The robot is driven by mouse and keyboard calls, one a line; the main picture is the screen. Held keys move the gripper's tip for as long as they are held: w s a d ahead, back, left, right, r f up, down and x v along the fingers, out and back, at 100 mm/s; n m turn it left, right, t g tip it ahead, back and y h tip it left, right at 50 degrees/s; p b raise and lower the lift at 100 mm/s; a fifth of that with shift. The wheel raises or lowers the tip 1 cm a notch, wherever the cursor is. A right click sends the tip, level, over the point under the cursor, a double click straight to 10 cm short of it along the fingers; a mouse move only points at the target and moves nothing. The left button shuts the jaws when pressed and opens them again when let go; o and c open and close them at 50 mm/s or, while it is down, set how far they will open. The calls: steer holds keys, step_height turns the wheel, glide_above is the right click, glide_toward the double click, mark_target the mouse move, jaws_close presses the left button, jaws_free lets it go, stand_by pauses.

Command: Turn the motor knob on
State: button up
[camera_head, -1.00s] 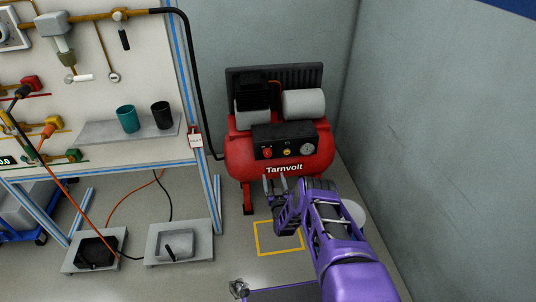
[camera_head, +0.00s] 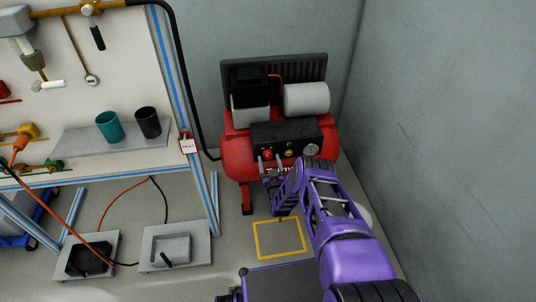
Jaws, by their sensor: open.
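The red compressor (camera_head: 234,155) stands at the back, in the corner by the right wall. Its black front panel (camera_head: 286,132) carries a red knob (camera_head: 267,153), a small yellowish control (camera_head: 289,153) and a round gauge (camera_head: 311,150). I cannot read labels that would say which is the motor knob. My gripper (camera_head: 270,161) is open and empty, its two fingers pointing at the panel just below the red knob, one to each side of it. I cannot tell whether they touch it. My gripper and arm hide part of the tank's front.
A workbench with a pegboard (camera_head: 95,60) stands at the left, with a teal cup (camera_head: 109,127) and a black cup (camera_head: 148,123) on its shelf. A black hose (camera_head: 196,95) runs down beside it. Two pedals (camera_head: 172,247) and a yellow floor square (camera_head: 280,254) lie in front. The grey wall (camera_head: 440,130) is close at right.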

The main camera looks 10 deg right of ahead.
steer(key=shift+w, duration=0.35)
jaws_close()
stand_by(0.4)
steer(key=m, duration=0.5)
steer(key=shift+m, duration=0.4)
steer(key=m, duration=0.6)
steer(key=shift+r, duration=0.1)
stand_by(0.3)
